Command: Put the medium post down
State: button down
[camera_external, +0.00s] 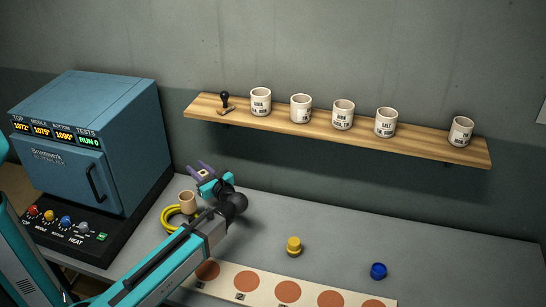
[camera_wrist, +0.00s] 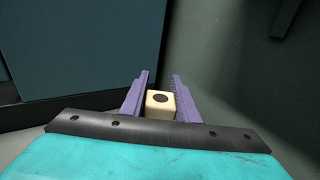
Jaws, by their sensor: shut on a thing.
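My gripper (camera_external: 199,170) has purple fingers and is raised above the grey table, right of the kiln. In the wrist view my gripper (camera_wrist: 161,82) is shut on a small cream block with a dark round spot on its top, which I take to be the medium post (camera_wrist: 160,103). The post sits low between the fingers, near the palm. In the external view the post (camera_external: 203,174) shows as a small pale patch between the fingers. Its lower part is hidden in both views.
A blue kiln (camera_external: 90,140) with a knob panel stands left. A beige cup (camera_external: 188,202) and yellow coil (camera_external: 172,223) lie below my gripper. A wooden shelf (camera_external: 225,116) holds several cups. A yellow piece (camera_external: 293,246), a blue piece (camera_external: 379,271) and a spotted strip (camera_external: 248,283) are on the table.

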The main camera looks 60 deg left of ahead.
jog(key=w+d+m+t, duration=0.2)
jog(key=w+d+t, duration=0.2)
jog(key=d, duration=0.7)
jog(key=shift+w+f+m+b, duration=0.3)
jog(key=shift+w+f+b, duration=0.15)
jog(key=shift+w, duration=0.25)
jog(key=shift+f, duration=0.15)
jog(key=shift+f, duration=1.85)
jog(key=shift+f+p, duration=0.3)
jog(key=shift+f, duration=1.7)
jog(key=shift+f, duration=0.2)
jog(key=c, duration=1.4)
grip_release()
jog(key=shift+o, duration=0.2)
jog(key=shift+r, duration=0.1)
